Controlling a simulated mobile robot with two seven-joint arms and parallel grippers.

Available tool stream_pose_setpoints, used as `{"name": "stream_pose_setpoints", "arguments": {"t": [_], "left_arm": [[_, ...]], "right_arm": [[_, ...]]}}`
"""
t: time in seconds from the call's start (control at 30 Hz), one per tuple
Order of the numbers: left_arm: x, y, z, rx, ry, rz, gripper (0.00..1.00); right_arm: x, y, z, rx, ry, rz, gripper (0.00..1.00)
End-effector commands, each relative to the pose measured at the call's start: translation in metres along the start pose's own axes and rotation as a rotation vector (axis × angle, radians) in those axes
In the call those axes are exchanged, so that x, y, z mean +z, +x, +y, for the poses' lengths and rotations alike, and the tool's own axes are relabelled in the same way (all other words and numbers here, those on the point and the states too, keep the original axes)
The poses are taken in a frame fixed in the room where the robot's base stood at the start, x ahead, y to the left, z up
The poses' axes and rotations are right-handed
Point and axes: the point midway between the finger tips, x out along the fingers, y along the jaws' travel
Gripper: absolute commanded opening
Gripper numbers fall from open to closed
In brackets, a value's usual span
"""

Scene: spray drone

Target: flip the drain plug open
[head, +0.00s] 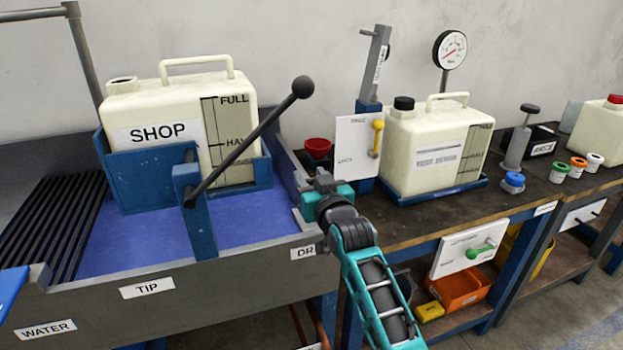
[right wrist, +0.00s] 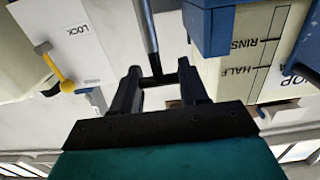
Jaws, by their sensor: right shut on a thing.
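My right gripper (head: 318,186) is at the right front corner of the blue-floored sink, above the partly covered "DR" label (head: 303,252). In the right wrist view the fingers (right wrist: 157,88) are close around a dark crosspiece at the end of a grey rod (right wrist: 148,38). This appears to be the drain plug's handle. My gripper and arm hide the plug in the head view, so I cannot tell how far it is flipped. My left gripper is not in view.
A black-knobbed lever (head: 245,145) slants up left of my gripper. The "SHOP" jug (head: 185,125) stands behind it in a blue cradle. A white lock board (head: 355,148) with a yellow handle, a red cup (head: 318,148) and a second jug (head: 435,150) are close on the right.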

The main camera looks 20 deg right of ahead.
Motion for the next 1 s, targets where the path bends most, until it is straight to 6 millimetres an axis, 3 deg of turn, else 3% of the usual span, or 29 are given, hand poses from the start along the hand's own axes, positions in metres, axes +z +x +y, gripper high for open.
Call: {"name": "stream_pose_setpoints", "arguments": {"t": [0.03,0.27,0.63,0.77,1.0], "left_arm": [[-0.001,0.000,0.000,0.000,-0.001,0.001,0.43],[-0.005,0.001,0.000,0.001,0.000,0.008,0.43],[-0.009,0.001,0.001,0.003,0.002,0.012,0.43],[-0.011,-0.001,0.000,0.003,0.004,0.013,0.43],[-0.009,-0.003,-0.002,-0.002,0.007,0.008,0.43]], "right_arm": [[-0.009,0.001,0.000,0.001,0.000,0.022,0.46],[-0.006,0.001,0.000,0.001,0.000,0.016,0.68],[-0.004,-0.006,0.000,0.001,0.000,0.012,0.68],[-0.004,-0.024,0.000,0.001,0.000,0.010,0.68],[-0.003,-0.074,0.001,0.001,-0.001,0.010,0.68]]}}
